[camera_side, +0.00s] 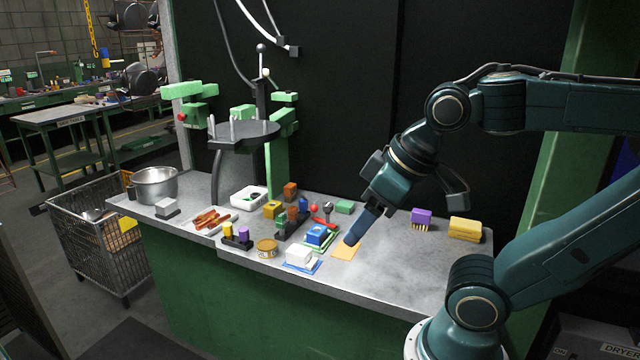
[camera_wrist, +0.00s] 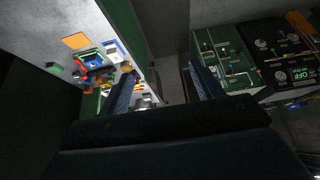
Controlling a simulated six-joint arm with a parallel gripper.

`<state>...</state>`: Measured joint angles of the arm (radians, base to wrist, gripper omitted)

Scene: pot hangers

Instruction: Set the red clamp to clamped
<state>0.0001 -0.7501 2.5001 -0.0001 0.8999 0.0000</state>
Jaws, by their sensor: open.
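A small red-handled item (camera_side: 323,223), which looks like the red clamp, sits on the grey bench among small blocks. A red patch that looks like it also shows in the wrist view (camera_wrist: 88,76). Its lever position is too small to read. My gripper (camera_side: 352,240) is open and points down to the right of the red item, over an orange pad (camera_side: 344,253), apart from the clamp. In the wrist view the two fingers of my gripper (camera_wrist: 163,88) are spread with nothing between them.
A blue block (camera_side: 317,234), a white block (camera_side: 299,256) and a tan can (camera_side: 267,248) stand close by. A metal pot (camera_side: 156,185) stands at left. The bench's right front is clear.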

